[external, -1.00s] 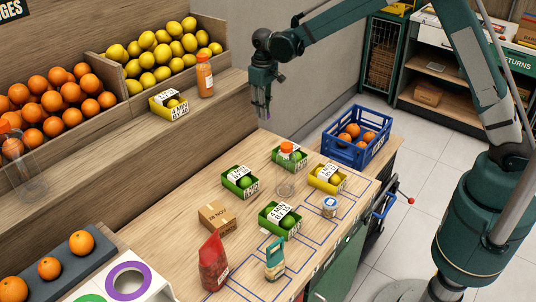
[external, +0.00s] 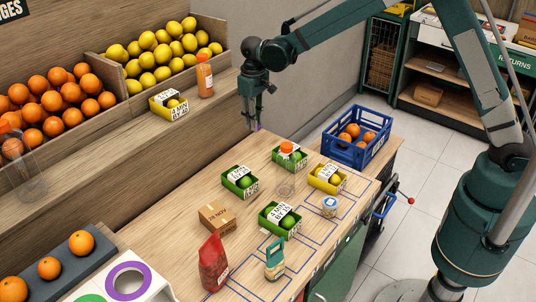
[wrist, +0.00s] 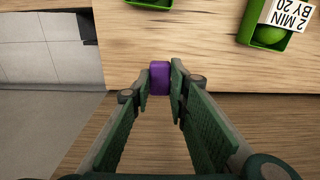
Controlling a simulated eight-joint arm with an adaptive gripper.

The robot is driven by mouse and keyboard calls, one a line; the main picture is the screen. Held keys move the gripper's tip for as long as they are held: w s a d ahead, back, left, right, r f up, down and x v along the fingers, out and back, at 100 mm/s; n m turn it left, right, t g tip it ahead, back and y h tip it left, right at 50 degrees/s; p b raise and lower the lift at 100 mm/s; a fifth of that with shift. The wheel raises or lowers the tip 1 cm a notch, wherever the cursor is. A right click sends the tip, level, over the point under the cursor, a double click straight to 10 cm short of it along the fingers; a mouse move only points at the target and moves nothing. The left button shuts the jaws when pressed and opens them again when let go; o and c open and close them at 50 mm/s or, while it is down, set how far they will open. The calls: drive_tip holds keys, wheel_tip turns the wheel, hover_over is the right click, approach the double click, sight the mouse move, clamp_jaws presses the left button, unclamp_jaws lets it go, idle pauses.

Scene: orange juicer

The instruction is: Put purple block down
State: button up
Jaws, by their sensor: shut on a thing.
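The purple block (wrist: 160,77) sits between the fingertips of my gripper (wrist: 160,88) in the wrist view. My gripper is shut on it, with a finger pad on each side. In the external view my gripper (external: 253,126) points down near the back edge of the wooden counter (external: 160,236), by the wooden step's front face. The block is barely visible there. I cannot tell how high the block is above the wood, or whether it touches.
Green boxes of limes (external: 239,180), a clear bottle with an orange cap (external: 286,180) and a yellow box (external: 328,178) stand on the counter. A blue crate of oranges (external: 357,151) is at the right. A juice bottle (external: 205,78) stands on the step.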

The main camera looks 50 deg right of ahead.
drive_tip(key=s+a, duration=0.5)
drive_tip(key=a, duration=0.7)
hover_over(242, 255)
drive_tip(key=shift+r, duration=0.15)
drive_tip(key=shift+f, duration=3.15)
drive_tip(key=shift+f, duration=0.15)
drive_tip(key=shift+f+b, duration=0.3)
drive_tip(key=shift+f, duration=1.45)
drive_tip(key=shift+f, duration=0.15)
